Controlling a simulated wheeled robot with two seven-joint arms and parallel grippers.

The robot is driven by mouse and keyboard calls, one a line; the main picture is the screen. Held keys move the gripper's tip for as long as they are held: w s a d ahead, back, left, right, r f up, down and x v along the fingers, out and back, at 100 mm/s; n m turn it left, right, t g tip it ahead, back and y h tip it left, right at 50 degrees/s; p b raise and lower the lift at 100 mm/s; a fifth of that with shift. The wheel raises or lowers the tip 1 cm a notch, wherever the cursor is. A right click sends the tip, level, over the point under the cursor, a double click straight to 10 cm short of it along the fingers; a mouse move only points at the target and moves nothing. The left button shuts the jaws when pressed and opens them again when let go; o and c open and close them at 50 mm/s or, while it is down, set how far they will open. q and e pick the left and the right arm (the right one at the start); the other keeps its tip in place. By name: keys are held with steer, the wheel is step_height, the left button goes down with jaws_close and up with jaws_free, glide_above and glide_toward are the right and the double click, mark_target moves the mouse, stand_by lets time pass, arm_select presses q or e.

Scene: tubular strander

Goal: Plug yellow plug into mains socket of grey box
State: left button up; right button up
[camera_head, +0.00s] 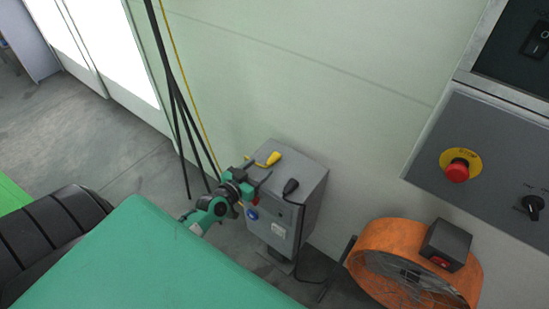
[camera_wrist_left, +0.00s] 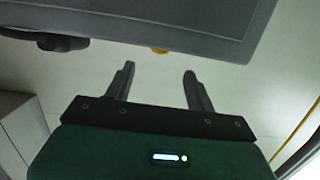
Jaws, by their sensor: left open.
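The grey box (camera_head: 312,190) stands on the floor against the pale green wall. It also fills the top of the left wrist view (camera_wrist_left: 180,20). The yellow plug (camera_head: 272,160) lies at the top of the box near its back left edge. A small bit of the yellow plug (camera_wrist_left: 159,50) shows past the box edge in the wrist view. A blue round fitting (camera_head: 252,214) is on the box's front face; I cannot tell whether it is the mains socket. My left gripper (camera_head: 258,174) is open and empty at the box's upper left side, close to the yellow plug, with no visible grip on it.
An orange fan (camera_head: 380,235) stands to the right. A control panel (camera_head: 470,140) with a red stop button is at right. Black and yellow cables hang behind my arm.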

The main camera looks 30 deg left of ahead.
mark_target(269, 162)
arm_select(q)
steer(key=shift+w+f, duration=0.15)
steer(key=shift+w, duration=0.85)
steer(key=shift+w+d+f, duration=0.1)
steer(key=shift+w+f, duration=0.15)
steer(key=shift+w, duration=0.55)
steer(key=shift+w+d+f, duration=0.15)
steer(key=shift+w+f, duration=0.15)
steer(key=shift+w, duration=0.55)
steer(key=shift+w+d+f, duration=0.1)
steer(key=shift+w+f, duration=0.15)
steer(key=shift+w, duration=0.55)
steer(key=c, duration=1)
steer(key=shift+c, duration=0.3)
arm_select(e)
steer(key=shift+s+d, duration=0.1)
steer(key=shift+d, duration=0.15)
steer(key=shift+s, duration=0.15)
